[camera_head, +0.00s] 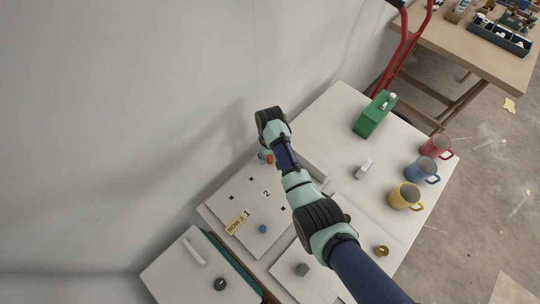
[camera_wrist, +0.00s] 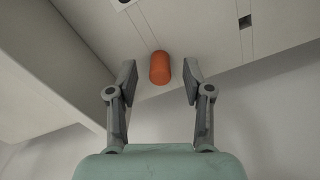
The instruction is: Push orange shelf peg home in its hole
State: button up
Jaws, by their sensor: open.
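The orange shelf peg (camera_wrist: 160,67) is a short rounded cylinder at the pale panel, seen in the wrist view. It lies between the two fingertips of my gripper (camera_wrist: 160,82), with a gap on each side. The fingers are spread and hold nothing. How far the peg sits in its hole cannot be told, since its hole is hidden. In the head view the peg (camera_head: 270,158) is a small orange spot at the panel's (camera_head: 240,210) upper edge, beside my arm. My gripper is mostly hidden there by my wrist.
To the right stand a green box (camera_head: 374,115) and red (camera_head: 435,147), blue (camera_head: 422,169) and yellow (camera_head: 405,196) mugs. A wall (camera_head: 120,110) rises behind on the left.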

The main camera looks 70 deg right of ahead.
jog(key=shift+r+p, duration=2.25)
jog(key=shift+r, duration=0.3)
notch_tip(320, 180, up, 12)
